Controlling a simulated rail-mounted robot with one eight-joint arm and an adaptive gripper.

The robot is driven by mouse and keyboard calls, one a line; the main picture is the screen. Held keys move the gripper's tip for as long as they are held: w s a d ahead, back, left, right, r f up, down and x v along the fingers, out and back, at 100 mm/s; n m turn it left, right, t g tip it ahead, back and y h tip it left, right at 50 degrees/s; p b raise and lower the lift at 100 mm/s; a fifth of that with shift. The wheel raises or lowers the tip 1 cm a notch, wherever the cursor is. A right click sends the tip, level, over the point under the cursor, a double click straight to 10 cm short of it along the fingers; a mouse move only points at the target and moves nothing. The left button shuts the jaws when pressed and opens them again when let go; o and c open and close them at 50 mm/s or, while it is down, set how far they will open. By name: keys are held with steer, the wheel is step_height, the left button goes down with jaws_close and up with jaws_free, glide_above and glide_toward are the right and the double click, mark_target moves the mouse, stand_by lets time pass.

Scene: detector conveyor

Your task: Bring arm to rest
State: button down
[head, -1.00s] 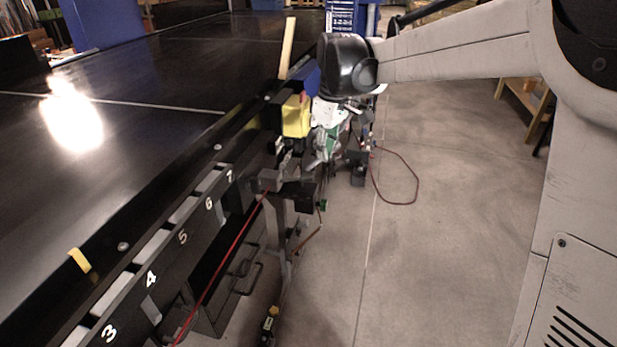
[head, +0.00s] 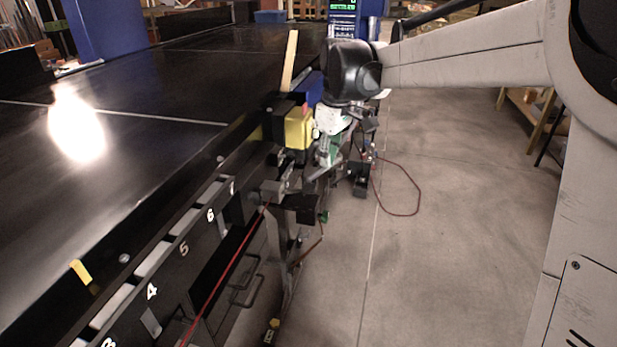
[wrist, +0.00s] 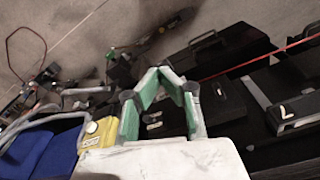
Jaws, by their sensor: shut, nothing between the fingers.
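My arm reaches in from the right in the head view, and its dark wrist joint hangs beside the conveyor's edge. My gripper (head: 322,172) points down next to the conveyor's side, partly lost among the fixtures. In the wrist view its green-padded fingers (wrist: 160,72) come together at the tips with nothing between them. The black conveyor (head: 150,135) runs along the left, with numbered slots on its side rail.
A yellow box (head: 298,128) and a blue bin (head: 311,88) sit at the conveyor's edge, close to my wrist. A red cable (head: 232,268) runs along the conveyor's side.

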steer(key=s+d+f+m+t+b, duration=0.1)
steer(key=s+d+f+m+t, duration=0.1)
steer(key=s, duration=0.8)
steer(key=s+d+f+m+t+b, duration=0.1)
steer(key=s+d+m+t, duration=0.1)
steer(key=s+d+m, duration=0.3)
steer(key=s+d+f+m+t+h+b, duration=0.1)
steer(key=s+d, duration=0.4)
steer(key=s, duration=0.9)
steer(key=shift+s+d+f+m+t, duration=0.15)
steer(key=shift+s+f+m+t, duration=0.2)
steer(key=shift+f+m+t, duration=0.65)
steer(key=shift+r+g, duration=0.15)
steer(key=shift+g, duration=0.15)
